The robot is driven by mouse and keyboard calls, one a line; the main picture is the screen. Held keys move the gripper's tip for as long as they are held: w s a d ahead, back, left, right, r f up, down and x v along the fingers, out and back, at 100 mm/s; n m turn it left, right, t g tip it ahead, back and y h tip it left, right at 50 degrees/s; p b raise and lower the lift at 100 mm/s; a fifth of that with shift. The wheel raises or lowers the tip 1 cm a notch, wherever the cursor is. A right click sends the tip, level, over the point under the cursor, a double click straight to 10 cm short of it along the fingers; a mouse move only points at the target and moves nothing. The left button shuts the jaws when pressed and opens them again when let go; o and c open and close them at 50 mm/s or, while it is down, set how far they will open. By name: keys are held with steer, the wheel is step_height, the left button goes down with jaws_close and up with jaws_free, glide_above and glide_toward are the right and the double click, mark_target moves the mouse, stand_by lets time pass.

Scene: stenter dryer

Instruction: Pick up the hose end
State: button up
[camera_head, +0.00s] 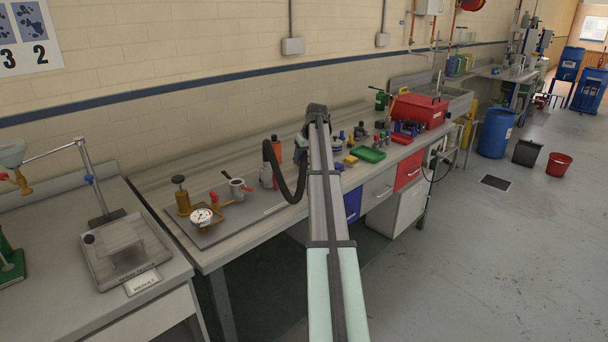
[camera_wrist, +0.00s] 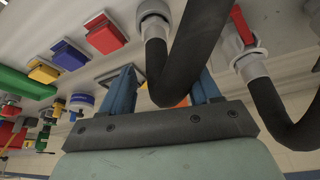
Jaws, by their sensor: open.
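A black hose (camera_head: 283,187) hangs in a loop beside the far end of my arm in the head view. In the wrist view, a thick black hose (camera_wrist: 177,80) drops from a grey fitting (camera_wrist: 154,18), bends and rises again. It crosses in front of my gripper (camera_wrist: 166,82), nearer the camera, and partly covers the right finger. The two blue fingers are spread apart, with nothing clearly held between them. A second black hose length (camera_wrist: 275,115) hangs from a grey fitting with a red handle (camera_wrist: 243,25) at the right. I cannot tell whether both lengths join.
The workbench (camera_head: 240,235) holds a dial gauge (camera_head: 201,217), a grey mug-like part (camera_head: 238,189), a green tray (camera_head: 368,153) and a red box (camera_head: 419,110). Several small coloured items crowd the bench beyond my arm.

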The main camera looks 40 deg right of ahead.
mark_target(305, 159)
steer(key=shift+x, duration=2.75)
steer(key=shift+d, duration=0.15)
steer(key=shift+c, duration=0.2)
steer(key=c, duration=1)
steer(key=shift+r, duration=0.15)
